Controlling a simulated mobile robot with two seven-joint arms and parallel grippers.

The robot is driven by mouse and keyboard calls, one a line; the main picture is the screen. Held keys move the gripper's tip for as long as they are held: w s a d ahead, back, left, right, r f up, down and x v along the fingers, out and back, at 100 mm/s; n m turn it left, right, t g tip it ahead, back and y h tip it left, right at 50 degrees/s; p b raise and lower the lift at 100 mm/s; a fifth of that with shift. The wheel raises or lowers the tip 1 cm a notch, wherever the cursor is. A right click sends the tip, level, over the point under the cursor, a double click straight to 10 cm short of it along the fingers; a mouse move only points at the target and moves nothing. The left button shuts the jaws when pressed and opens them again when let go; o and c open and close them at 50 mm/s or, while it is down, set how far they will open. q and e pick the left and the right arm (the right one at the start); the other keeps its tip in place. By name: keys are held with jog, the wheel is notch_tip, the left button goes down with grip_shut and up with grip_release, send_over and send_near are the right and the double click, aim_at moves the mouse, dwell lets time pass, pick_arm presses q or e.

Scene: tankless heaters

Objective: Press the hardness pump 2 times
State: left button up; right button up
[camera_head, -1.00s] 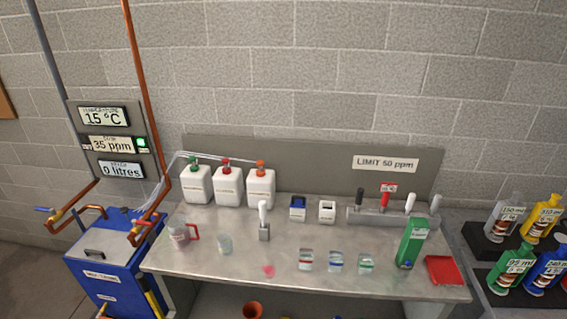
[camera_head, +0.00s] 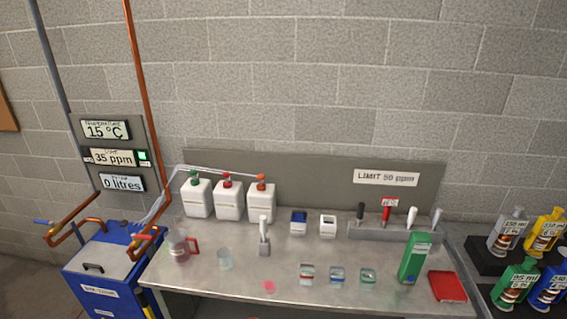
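Three white pump bottles stand in a row at the back left of the metal bench in the head view. One has a green top (camera_head: 195,200), one a red top (camera_head: 228,200) and one an orange top (camera_head: 261,202). Their labels are too small to read, so I cannot tell which is the hardness pump. Thin clear tubes run from the tops toward the left. Neither of my grippers is in view, and nothing touches the pumps.
On the bench (camera_head: 215,285) are a jug with a red handle (camera_head: 181,246), a clear cup (camera_head: 225,259), several small jars, a green box (camera_head: 415,258) and a red booklet (camera_head: 447,286). A blue unit (camera_head: 105,275) stands left. Displays read 15 °C, 35 ppm (camera_head: 113,158) and 0 litres. Bottles stand right.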

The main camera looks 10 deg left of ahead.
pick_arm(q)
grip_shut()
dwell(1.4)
